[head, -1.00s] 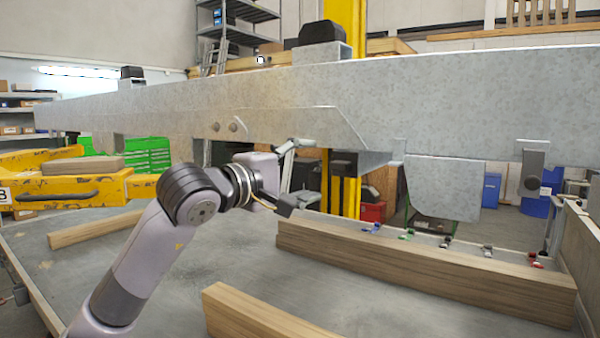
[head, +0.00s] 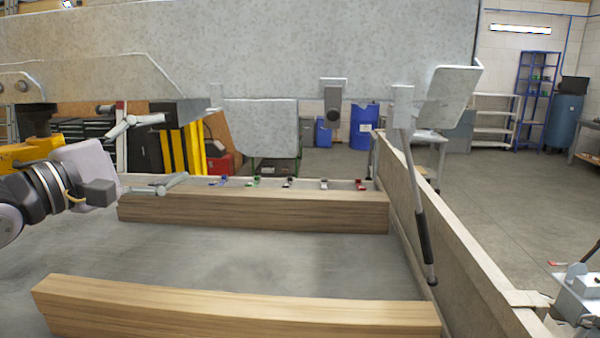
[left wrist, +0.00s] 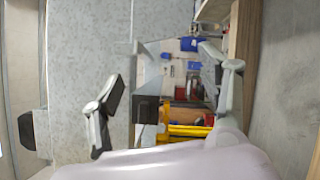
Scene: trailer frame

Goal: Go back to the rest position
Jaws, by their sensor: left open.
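My left gripper (head: 172,148) comes in from the left edge of the head view. Its two grey fingers are spread wide with nothing between them. It hangs in the air in front of the grey metal frame beam (head: 330,45), near the left end of the rear wooden beam (head: 260,210). In the left wrist view the open fingers (left wrist: 160,66) stand at both sides, with the grey frame plate (left wrist: 85,45) behind the left one. I see no contact with the frame or the wood.
A front wooden beam (head: 230,308) lies on the grey deck (head: 220,258). Several small coloured clamps (head: 255,181) line up behind the rear beam. A side wall (head: 440,235) with a black strut (head: 423,240) bounds the deck at right. Open floor (head: 510,195) lies beyond.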

